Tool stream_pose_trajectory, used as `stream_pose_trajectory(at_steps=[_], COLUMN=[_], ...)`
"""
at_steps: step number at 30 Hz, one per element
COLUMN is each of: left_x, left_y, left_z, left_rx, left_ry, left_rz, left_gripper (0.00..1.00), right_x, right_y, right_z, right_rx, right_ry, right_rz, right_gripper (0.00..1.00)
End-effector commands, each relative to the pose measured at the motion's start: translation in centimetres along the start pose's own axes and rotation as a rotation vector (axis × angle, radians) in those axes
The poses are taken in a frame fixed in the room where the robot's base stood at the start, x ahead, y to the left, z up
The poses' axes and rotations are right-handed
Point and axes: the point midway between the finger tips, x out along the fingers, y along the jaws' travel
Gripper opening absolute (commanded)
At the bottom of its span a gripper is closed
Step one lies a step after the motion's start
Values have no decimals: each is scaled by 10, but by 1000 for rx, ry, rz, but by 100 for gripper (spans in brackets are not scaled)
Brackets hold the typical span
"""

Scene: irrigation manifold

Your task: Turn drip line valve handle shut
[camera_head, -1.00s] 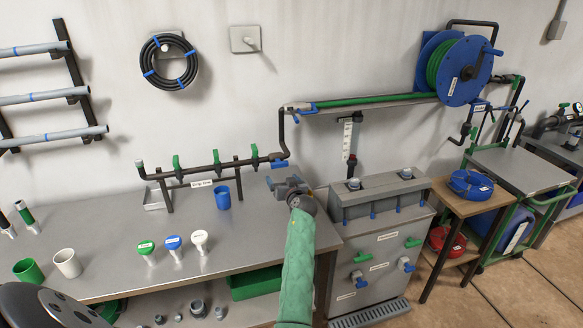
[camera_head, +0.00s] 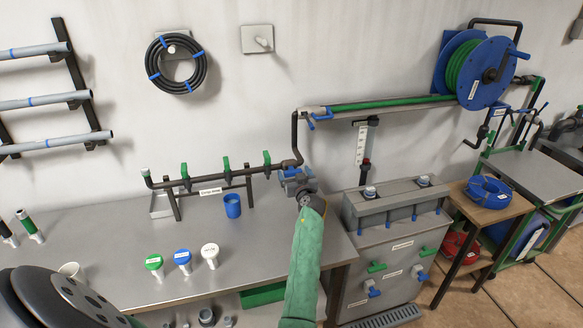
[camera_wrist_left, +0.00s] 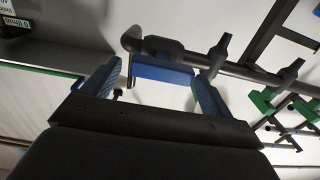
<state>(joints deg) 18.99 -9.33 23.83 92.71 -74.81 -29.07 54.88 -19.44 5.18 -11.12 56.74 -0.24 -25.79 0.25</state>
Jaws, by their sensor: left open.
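The drip line is a dark pipe (camera_head: 215,179) on stands above the bench, labelled near its middle. A blue valve handle at its right end shows in the left wrist view (camera_wrist_left: 163,69), lying along the dark pipe. My left gripper (camera_head: 292,175) is at that end of the pipe and largely hides the handle in the head view. In the left wrist view my left gripper (camera_wrist_left: 155,88) is open, with one finger to each side of the blue handle. I cannot tell whether the fingers touch it. My right gripper is not in view.
Several green handles (camera_head: 226,164) stand up along the pipe. A blue cup (camera_head: 232,206) is just below it on the bench (camera_head: 110,235). Green, blue and white capped pieces (camera_head: 183,258) stand in front. A grey tank (camera_head: 395,210) is to the right.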

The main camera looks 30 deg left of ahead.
Motion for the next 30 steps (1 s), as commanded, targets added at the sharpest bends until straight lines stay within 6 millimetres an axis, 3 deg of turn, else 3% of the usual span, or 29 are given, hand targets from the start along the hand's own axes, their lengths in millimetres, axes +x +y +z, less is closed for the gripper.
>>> stream_pose_trajectory(at_steps=[9, 16, 17, 25, 30], left_x=[0, 0, 0, 0, 0], left_y=[0, 0, 0, 0, 0], left_z=[0, 0, 0, 1, 2], left_rx=[1, 1, 1, 24, 94], left_ry=[0, 0, 0, 1, 2], left_rz=[-1, -1, -1, -1, -1], left_gripper=[85, 42, 41, 41, 41], right_x=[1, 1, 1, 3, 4], right_y=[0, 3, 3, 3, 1], right_z=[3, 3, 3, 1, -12], right_rx=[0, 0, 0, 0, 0], right_ry=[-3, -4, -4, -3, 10], right_rz=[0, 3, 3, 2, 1], right_gripper=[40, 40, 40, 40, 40])
